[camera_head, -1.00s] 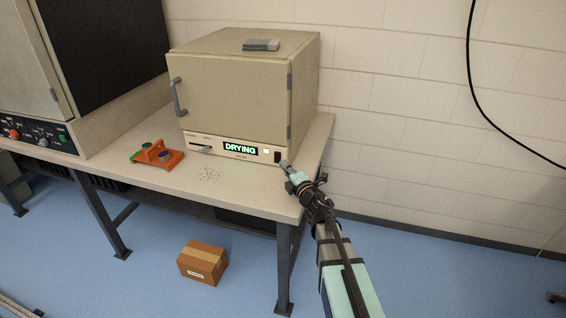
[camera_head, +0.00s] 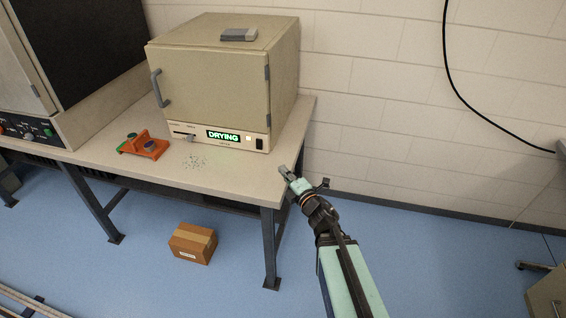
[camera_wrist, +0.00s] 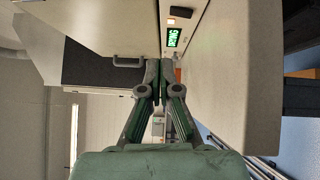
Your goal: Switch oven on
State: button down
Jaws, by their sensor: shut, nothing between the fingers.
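The oven (camera_head: 210,85) is a beige box on the table, with its door shut and a handle at its left. Its front panel has a lit green display (camera_head: 222,135) reading DRYING. Right of the display are a small lit white square (camera_head: 248,139) and a dark switch (camera_head: 259,144). My gripper (camera_head: 284,170) is shut and empty, in front of and to the lower right of the panel, apart from the switch. In the wrist view my gripper (camera_wrist: 153,68) shows with fingers together, and the lit display (camera_wrist: 174,39) stands beyond them, turned sideways.
The table (camera_head: 225,180) carries an orange fixture (camera_head: 145,147) and scattered small bits left of my gripper. A grey object (camera_head: 238,35) lies on the oven. A larger machine (camera_head: 70,50) stands at left. A cardboard box (camera_head: 192,243) is on the floor.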

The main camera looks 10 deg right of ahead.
jog(key=shift+s+d+r+p, duration=0.25)
jog(key=shift+s+p, duration=0.35)
jog(key=shift+p, duration=1.15)
jog(key=shift+s+f, duration=0.1)
